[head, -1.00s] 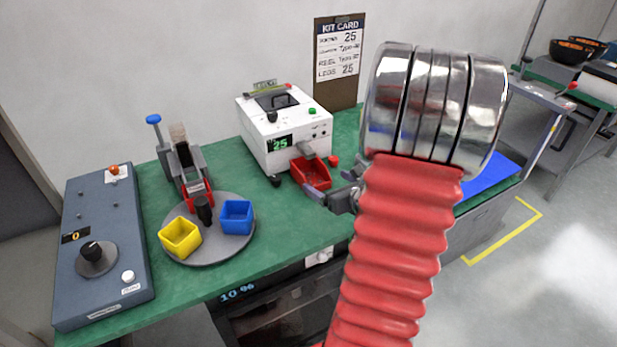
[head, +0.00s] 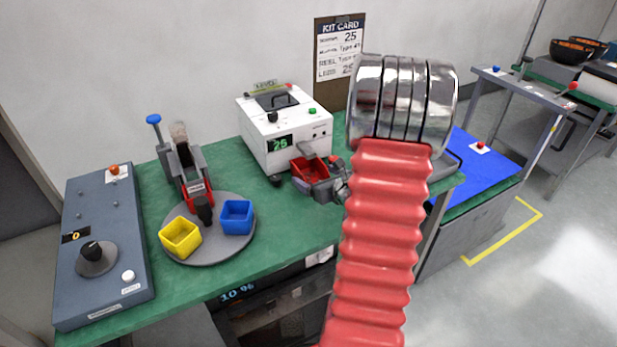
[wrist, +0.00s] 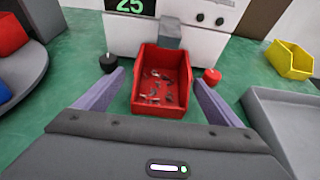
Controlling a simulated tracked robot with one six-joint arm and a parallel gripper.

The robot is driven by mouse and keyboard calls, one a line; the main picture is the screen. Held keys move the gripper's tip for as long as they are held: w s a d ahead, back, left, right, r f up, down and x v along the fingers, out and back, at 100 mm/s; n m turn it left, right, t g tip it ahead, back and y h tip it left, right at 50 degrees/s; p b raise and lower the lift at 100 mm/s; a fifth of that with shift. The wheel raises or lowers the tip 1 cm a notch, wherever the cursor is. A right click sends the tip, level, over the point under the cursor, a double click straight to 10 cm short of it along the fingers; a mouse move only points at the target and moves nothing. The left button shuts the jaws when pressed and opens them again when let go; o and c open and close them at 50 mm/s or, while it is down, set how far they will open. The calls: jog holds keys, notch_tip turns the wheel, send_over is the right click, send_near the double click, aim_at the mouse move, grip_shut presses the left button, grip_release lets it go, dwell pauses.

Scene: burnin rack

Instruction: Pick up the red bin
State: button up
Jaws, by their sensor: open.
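The red bin (wrist: 146,107) stands on the green bench under the spout of the white counting machine, with several small parts in it. It also shows in the head view (head: 308,167), partly hidden by my gripper. My gripper (wrist: 160,87) is open in the wrist view, with one purple-grey finger on each side of the bin's near part. I cannot tell whether the fingers touch the bin. In the head view my gripper (head: 318,183) is at the bin's near side.
The white machine (head: 283,125) stands right behind the bin. A black knob (wrist: 109,63) and a red knob (wrist: 212,76) flank it. A grey tray (wrist: 283,115) and a yellow bin (wrist: 289,60) are to the right. A turntable (head: 190,250) with bins is left.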

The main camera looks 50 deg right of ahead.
aim_at(302, 167)
jog(key=shift+x, duration=2.55)
jog(key=shift+d+r, duration=0.1)
jog(key=shift+c, duration=0.5)
jog(key=c, duration=1.2)
jog(key=shift+o, duration=0.2)
jog(key=shift+r, duration=0.1)
